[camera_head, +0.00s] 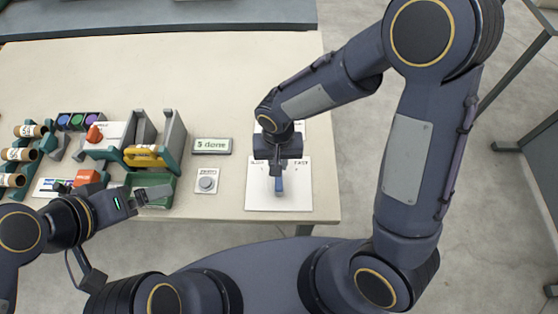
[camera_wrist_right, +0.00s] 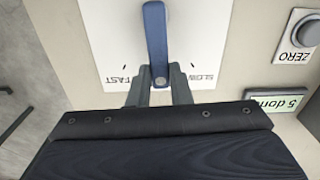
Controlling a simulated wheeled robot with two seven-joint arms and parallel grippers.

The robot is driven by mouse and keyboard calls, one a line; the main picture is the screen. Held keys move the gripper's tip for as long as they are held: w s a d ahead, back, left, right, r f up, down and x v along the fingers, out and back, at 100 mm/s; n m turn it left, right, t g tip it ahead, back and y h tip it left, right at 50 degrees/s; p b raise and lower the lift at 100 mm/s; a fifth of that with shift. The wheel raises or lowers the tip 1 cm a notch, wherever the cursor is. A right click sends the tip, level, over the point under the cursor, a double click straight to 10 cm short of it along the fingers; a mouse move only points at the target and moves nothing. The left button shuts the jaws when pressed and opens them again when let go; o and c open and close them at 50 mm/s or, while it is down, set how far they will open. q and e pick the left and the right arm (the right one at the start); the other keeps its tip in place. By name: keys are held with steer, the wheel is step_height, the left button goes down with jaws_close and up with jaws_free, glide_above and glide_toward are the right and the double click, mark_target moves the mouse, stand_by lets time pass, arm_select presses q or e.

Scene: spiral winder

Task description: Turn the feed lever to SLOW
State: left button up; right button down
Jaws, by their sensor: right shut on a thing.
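The blue feed lever (camera_head: 279,186) stands on a white plate (camera_head: 300,200) with SLOW at the left and FAST at the right. In the right wrist view the lever (camera_wrist_right: 155,35) is nearly in line with the plate's middle, and its near end is between the FAST label and the SLOW label, which read upside down. My right gripper (camera_wrist_right: 160,88) is shut on this near end, and it also shows from above in the head view (camera_head: 278,168). My left gripper (camera_head: 152,194) is at the lower left, by a green box, away from the lever; its finger gap is unclear.
A grey ZERO button (camera_head: 207,182) and a display reading "5 done" (camera_head: 212,146) are left of the plate. The winder (camera_head: 150,150), with yellow and orange parts, and several spools (camera_head: 20,155) stand farther left. The table behind them is clear.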

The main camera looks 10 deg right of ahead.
steer(key=a+n, duration=0.1)
steer(key=n+b, duration=0.1)
steer(key=n, duration=0.1)
steer(key=shift+a+b, duration=0.3)
steer(key=shift+a, duration=0.05)
steer(key=shift+s+a+n+b, duration=0.1)
steer(key=shift+a+n+b, duration=0.2)
steer(key=shift+n, duration=0.5)
steer(key=shift+s+a+n+b, duration=0.1)
steer(key=shift+a+n+b, duration=0.2)
steer(key=shift+n, duration=0.5)
steer(key=shift+a, duration=0.1)
steer(key=c, duration=1.3)
jaws_free()
steer(key=shift+r, duration=0.1)
step_height(320, 180, up, 8)
steer(key=shift+f, duration=0.2)
